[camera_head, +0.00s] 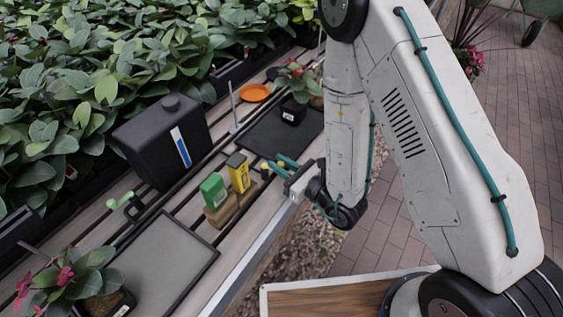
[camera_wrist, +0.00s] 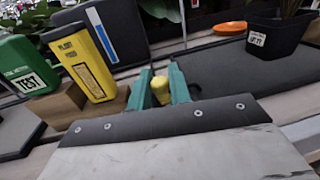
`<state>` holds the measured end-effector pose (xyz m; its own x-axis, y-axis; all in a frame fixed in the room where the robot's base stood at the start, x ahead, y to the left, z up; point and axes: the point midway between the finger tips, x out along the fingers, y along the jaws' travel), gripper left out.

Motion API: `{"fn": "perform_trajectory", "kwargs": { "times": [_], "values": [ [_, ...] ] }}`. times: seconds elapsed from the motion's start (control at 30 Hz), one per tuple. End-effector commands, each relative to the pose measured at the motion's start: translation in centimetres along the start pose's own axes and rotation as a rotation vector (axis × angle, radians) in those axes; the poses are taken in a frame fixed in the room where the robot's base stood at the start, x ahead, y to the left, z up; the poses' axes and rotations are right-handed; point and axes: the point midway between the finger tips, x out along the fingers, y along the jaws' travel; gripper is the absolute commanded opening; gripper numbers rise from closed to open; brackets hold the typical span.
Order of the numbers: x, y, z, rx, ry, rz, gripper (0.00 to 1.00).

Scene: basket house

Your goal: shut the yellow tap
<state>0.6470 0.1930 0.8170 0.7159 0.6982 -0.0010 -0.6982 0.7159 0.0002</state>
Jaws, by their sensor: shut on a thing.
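The yellow tap's handle (camera_wrist: 160,88) shows between the two teal fingers of my gripper (camera_wrist: 161,86) in the wrist view. In the head view a bit of the yellow tap (camera_head: 276,169) shows between the fingers of my gripper (camera_head: 279,166), at the bench's front edge. My gripper is shut on this handle. The tap's lower part is hidden, and I cannot tell how far the tap is turned.
A green box (camera_head: 214,190) and a yellow box (camera_head: 238,172) stand on a wooden block (camera_head: 225,212) left of my gripper. A black canister (camera_head: 165,141) stands behind. A green tap (camera_head: 121,202) is further left. A potted plant (camera_head: 293,109) and orange dish (camera_head: 254,93) are beyond.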

Motion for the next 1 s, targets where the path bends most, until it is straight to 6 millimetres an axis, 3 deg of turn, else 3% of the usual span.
{"fn": "perform_trajectory", "kwargs": {
  "times": [0.5, 0.53, 0.6, 1.0],
  "values": [
    [0.12, 0.17, 0.08, 0.0, -0.004, -0.015, 0.0],
    [0.12, 0.17, 0.08, 0.0, -0.004, -0.015, 0.25],
    [0.1, 0.15, 0.08, 0.0, -0.004, -0.016, 0.37],
    [-0.75, -0.31, 0.0, 0.001, 0.0, -0.021, 0.37]
  ]
}}
